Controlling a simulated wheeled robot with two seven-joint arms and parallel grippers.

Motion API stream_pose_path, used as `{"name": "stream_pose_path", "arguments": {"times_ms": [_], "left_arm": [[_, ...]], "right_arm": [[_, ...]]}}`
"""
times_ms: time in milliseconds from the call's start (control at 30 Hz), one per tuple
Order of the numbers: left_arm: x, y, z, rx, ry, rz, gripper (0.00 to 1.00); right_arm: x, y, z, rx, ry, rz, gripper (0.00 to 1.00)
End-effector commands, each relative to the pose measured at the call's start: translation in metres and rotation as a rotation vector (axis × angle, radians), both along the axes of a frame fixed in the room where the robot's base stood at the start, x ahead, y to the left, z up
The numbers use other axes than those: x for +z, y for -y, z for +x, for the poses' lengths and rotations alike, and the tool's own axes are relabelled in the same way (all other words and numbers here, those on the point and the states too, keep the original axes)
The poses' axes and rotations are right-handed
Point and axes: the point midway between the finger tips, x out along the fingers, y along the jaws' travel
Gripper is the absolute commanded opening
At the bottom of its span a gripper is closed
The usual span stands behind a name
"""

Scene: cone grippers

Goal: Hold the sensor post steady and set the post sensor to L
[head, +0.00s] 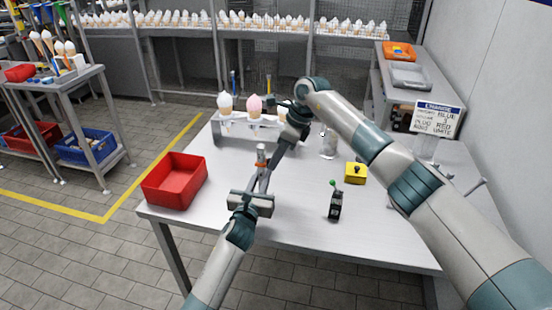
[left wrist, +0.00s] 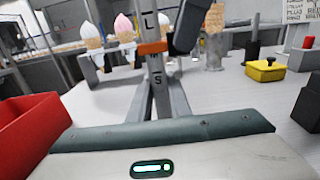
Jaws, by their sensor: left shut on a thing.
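The sensor post (left wrist: 157,72) stands upright on the table, with letters L, M and S down its face. Its orange sensor (left wrist: 152,47) sits between L and M, just above M. In the head view the post's top (head: 261,149) shows and the sensor (head: 261,163) is partly hidden. My left gripper (head: 263,184) is shut on the post low down, its fingers reaching to it in the left wrist view (left wrist: 158,103). My right gripper (head: 272,162) slants down beside the upper post; its dark finger (left wrist: 188,25) is close to the sensor. Whether it touches is unclear.
A red bin (head: 174,180) is at the table's left. A cone rack (head: 235,128) stands behind the post. A black lever switch (head: 335,204), a yellow box (head: 356,173) and a sign (head: 438,118) are to the right. My right arm crosses above the table.

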Motion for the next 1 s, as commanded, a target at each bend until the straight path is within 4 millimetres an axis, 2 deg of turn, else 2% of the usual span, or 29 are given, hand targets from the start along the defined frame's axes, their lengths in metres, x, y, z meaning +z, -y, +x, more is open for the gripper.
{"name": "stream_pose_path", "arguments": {"times_ms": [200, 500, 767, 800, 833, 1000], "left_arm": [[0.000, 0.000, 0.000, 0.000, 0.000, 0.000, 0.00], [-0.001, 0.000, 0.000, 0.000, -0.001, 0.000, 0.00], [-0.003, -0.001, 0.000, 0.001, -0.004, 0.002, 0.00], [-0.003, -0.001, 0.000, 0.002, -0.004, 0.002, 0.00], [-0.003, -0.001, 0.000, 0.002, -0.004, 0.002, 0.00], [-0.003, -0.001, 0.000, 0.002, -0.004, 0.002, 0.00]], "right_arm": [[0.003, 0.000, 0.001, -0.001, 0.002, -0.001, 0.00], [0.037, 0.001, 0.001, -0.002, 0.004, 0.001, 0.00], [0.039, 0.000, 0.001, -0.002, 0.003, 0.002, 0.00], [0.039, 0.000, 0.001, -0.001, 0.004, 0.002, 0.25], [0.039, 0.000, 0.001, -0.001, 0.004, 0.002, 0.32], [0.037, 0.000, 0.001, -0.001, 0.002, 0.001, 0.34]]}}
